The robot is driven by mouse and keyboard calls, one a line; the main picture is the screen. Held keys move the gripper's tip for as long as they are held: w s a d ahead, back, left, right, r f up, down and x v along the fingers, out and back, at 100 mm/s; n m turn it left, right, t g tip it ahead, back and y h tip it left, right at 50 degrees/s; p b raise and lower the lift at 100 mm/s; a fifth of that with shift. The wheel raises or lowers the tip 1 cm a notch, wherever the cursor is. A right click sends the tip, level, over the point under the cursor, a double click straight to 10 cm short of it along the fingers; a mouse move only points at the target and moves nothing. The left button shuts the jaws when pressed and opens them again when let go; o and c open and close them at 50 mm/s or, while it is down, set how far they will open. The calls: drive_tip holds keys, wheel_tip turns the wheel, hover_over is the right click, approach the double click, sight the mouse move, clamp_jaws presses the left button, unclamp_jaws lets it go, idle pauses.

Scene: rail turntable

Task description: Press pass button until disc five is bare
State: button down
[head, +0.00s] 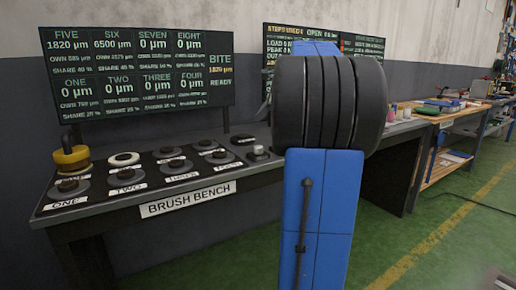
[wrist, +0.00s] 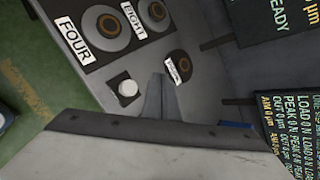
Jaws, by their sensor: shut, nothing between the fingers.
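The brush bench (head: 100,205) carries two rows of labelled discs. A yellow block with a dark handle (head: 71,158) sits at the back left, at disc five's place, and hides the disc under it. A white ring (head: 124,159) sits to its right. The board (head: 140,70) reads FIVE 1820 µm, SIX 6500 µm, the other discs 0 µm, and BITE 1820 µm READY. A white round button (head: 258,151) stands at the bench's right end; it also shows in the wrist view (wrist: 128,88). My gripper (wrist: 160,76) is shut and empty beside this button. My arm hides it in the head view.
Discs FOUR (wrist: 108,24) and EIGHT (wrist: 157,11) show bare in the wrist view. A smaller disc (wrist: 178,57) with an unreadable label lies near my fingertips. A second board (head: 362,45) stands behind my arm. A wooden workbench (head: 440,117) stands to the right.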

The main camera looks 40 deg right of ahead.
sight(261, 147)
drive_tip(key=shift+f, duration=0.15)
drive_tip(key=shift+f, duration=4.25)
drive_tip(key=shift+f, duration=0.15)
drive_tip(key=shift+f, duration=0.3)
drive_tip(key=shift+f, duration=0.55)
drive_tip(key=shift+r, duration=1)
drive_tip(key=shift+r, duration=0.15)
drive_tip(key=shift+r, duration=2.35)
